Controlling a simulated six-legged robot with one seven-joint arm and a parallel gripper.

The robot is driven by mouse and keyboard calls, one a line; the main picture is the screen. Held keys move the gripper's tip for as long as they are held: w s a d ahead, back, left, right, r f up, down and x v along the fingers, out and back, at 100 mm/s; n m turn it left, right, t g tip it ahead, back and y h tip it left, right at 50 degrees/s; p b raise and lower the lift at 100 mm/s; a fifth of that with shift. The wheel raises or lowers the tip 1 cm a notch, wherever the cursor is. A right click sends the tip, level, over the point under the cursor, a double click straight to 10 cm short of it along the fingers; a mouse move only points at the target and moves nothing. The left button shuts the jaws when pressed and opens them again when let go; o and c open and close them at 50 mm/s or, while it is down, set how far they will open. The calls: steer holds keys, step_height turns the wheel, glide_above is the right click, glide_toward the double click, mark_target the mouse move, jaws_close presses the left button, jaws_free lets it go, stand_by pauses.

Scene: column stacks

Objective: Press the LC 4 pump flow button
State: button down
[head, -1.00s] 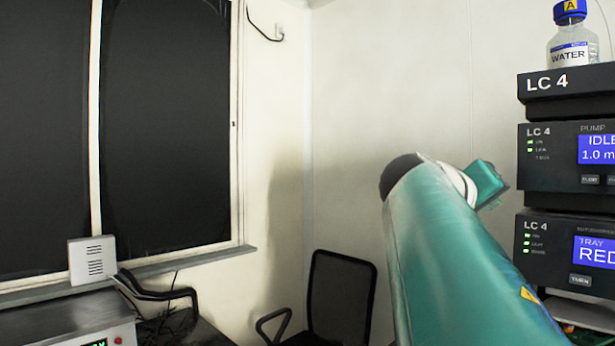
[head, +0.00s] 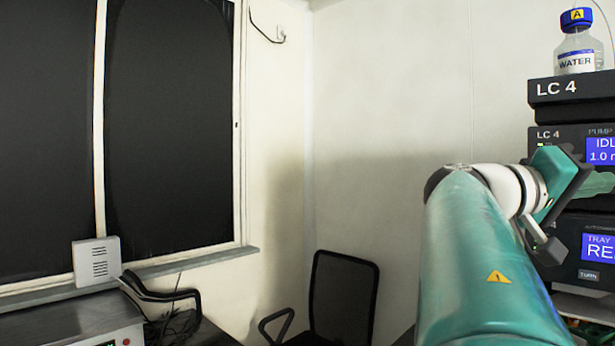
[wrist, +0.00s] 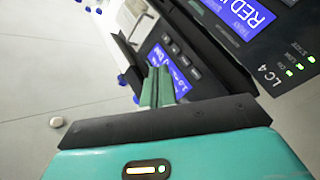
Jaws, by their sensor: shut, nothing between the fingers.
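The LC 4 pump module (head: 545,137) is at the right in the head view, with its blue screen (head: 601,151) partly cut off by the picture edge. My gripper (head: 606,183) is shut and empty, pointing right across the front of the pump. It hides the pump's button row in this view. In the wrist view, the shut green fingers (wrist: 160,72) overlap a blue screen reading about 1.0 (wrist: 173,68). A row of small dark buttons (wrist: 181,56) lies just beside the fingertips. Their labels are unreadable, so I cannot tell which is flow. Contact cannot be told.
The autosampler with a RED tray screen (head: 598,248) and turn button (head: 588,275) is below the pump. A water bottle (head: 577,50) stands on top of the stack. A black chair (head: 343,295) is at the back. A windowsill unit (head: 97,262) is at left.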

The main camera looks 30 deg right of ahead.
steer(key=w+d, duration=0.2)
steer(key=d, duration=0.5)
steer(key=shift+d, duration=0.3)
stand_by(1.8)
steer(key=shift+d, duration=0.35)
steer(key=shift+w+d, duration=0.1)
steer(key=shift+d, duration=0.3)
stand_by(0.6)
steer(key=shift+a, duration=0.8)
steer(key=shift+s+a, duration=0.25)
steer(key=shift+a, duration=0.55)
steer(key=shift+s+a, duration=0.2)
steer(key=shift+a, duration=0.65)
steer(key=shift+s+a, duration=0.25)
steer(key=shift+a, duration=0.55)
